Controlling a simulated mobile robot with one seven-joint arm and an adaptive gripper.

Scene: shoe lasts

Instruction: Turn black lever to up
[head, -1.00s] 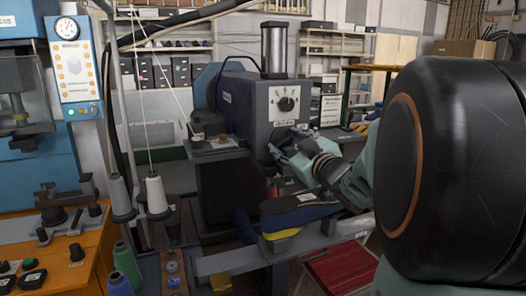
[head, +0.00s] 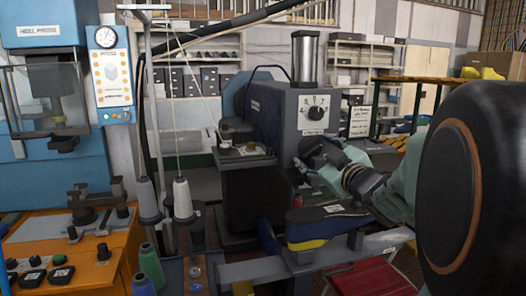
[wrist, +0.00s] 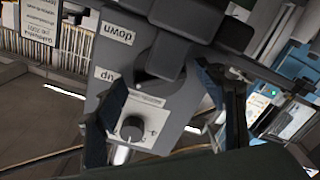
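The grey machine (head: 277,110) carries a dial (head: 316,113) on its front face. My gripper (head: 314,155) is in front of that face, just below the dial. In the wrist view the face appears inverted, with a "down" label (wrist: 118,32), an "up" label (wrist: 104,75) and the black dial knob (wrist: 133,128). A dark part that looks like the black lever (wrist: 195,25) crosses the top centre, nearer the "down" label. My gripper's fingers (wrist: 170,95) are spread apart, with the panel showing between them. I cannot tell whether they touch the lever.
Below my gripper a dark blue and yellow shoe-shaped piece (head: 325,222) rests on the machine's arm. Thread cones (head: 183,200) stand to the left, by an orange bench (head: 95,250). A red stool (head: 372,278) is at the lower right. Shelves (head: 200,85) line the back.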

